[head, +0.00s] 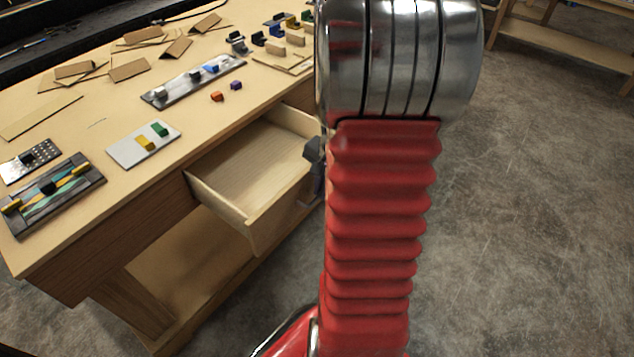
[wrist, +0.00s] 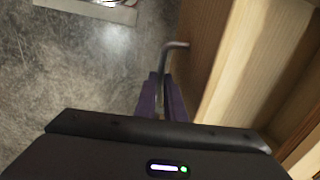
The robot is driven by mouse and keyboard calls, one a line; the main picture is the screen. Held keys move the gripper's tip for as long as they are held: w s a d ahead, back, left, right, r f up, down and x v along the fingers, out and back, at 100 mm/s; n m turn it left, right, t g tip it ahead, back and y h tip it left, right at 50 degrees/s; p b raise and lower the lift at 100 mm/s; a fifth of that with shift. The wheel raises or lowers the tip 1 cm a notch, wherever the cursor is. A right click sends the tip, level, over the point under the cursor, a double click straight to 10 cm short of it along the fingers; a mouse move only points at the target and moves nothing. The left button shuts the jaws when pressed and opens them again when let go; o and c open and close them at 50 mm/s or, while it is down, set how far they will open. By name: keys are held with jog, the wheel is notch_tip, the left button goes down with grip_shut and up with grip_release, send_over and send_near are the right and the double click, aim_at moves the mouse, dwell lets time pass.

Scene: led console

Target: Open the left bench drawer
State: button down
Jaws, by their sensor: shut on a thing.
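The wooden bench drawer (head: 277,222) is pulled well out of the bench, and its pale inside is empty. My gripper (head: 315,165) is at the drawer's front, partly hidden behind my red arm. In the wrist view my gripper (wrist: 162,88) has its purple fingers shut on the grey metal handle (wrist: 175,45) of the drawer. The drawer's front panel and side show to the right of the fingers there. The handle's far end is hidden between the fingers. My arm covers the right part of the bench front.
The bench top (head: 95,118) carries a slider panel (head: 52,193), a white switch plate (head: 143,144), a long grey strip (head: 195,82) and several cardboard pieces. A lower shelf lies under the drawer. Bare concrete floor (head: 530,200) is free at right.

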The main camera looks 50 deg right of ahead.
jog(key=shift+s, duration=0.25)
jog(key=c, duration=1.8)
grip_release()
jog(key=shift+c, duration=0.2)
notch_tip(320, 180, up, 14)
jog(key=s, duration=0.2)
jog(key=shift+s+d+f, duration=0.15)
jog(key=shift+s+f, duration=0.05)
jog(key=shift+s, duration=0.05)
